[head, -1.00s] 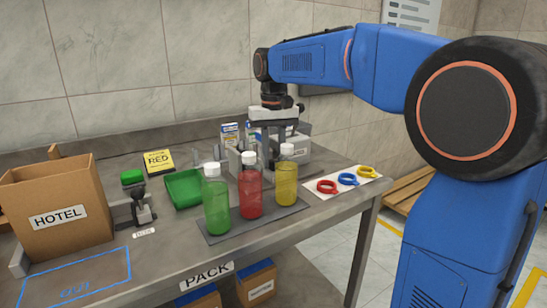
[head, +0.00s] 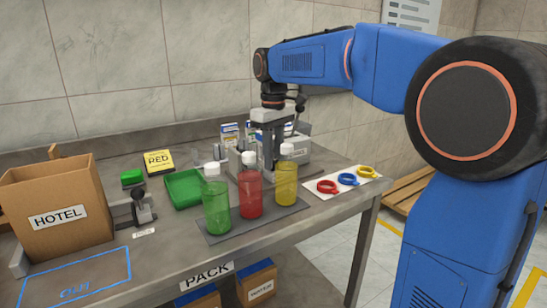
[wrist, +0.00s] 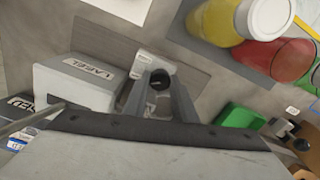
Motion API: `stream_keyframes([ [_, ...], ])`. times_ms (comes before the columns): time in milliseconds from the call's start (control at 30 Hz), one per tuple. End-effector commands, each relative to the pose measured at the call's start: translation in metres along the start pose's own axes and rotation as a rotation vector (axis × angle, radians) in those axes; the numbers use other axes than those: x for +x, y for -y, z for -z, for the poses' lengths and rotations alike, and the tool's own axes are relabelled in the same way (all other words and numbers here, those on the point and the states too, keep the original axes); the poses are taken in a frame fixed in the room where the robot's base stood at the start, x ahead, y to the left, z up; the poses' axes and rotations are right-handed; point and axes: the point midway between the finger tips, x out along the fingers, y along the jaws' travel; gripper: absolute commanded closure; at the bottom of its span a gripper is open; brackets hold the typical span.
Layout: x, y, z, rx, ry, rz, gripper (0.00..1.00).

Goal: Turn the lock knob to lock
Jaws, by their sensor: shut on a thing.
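My gripper (wrist: 161,88) points down over the bench in the wrist view. Its two fingers are shut on a small dark round knob (wrist: 160,78), which I take for the lock knob. A pale block (wrist: 146,63) lies right at the fingertips. Which way the knob points, and any lock marking, cannot be made out. In the head view my gripper (head: 270,158) is behind the red and yellow bottles, and the knob is hidden there.
A grey box marked LABEL (wrist: 75,85) stands close beside my fingers. The yellow bottle (head: 286,183), red bottle (head: 250,198) and green bottle (head: 216,208) stand in front. A green tray (head: 184,189) is to the left; colored rings lie on a white sheet (head: 316,196) at right.

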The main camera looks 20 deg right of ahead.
Motion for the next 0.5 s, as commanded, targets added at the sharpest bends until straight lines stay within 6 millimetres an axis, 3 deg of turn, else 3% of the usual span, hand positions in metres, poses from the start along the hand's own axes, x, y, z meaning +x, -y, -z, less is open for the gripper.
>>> stream_keyframes([
  [367, -0.0001, -0.0001, 0.0, -0.006, 0.0, 0.0, 0.98],
  [400, -0.0001, -0.0001, 0.0, -0.006, 0.0, 0.0, 0.73],
  [467, -0.0001, -0.0001, 0.0, -0.006, 0.0, 0.0, 0.59],
  [500, -0.0001, -0.0001, 0.0, -0.006, 0.0, 0.0, 0.57],
])
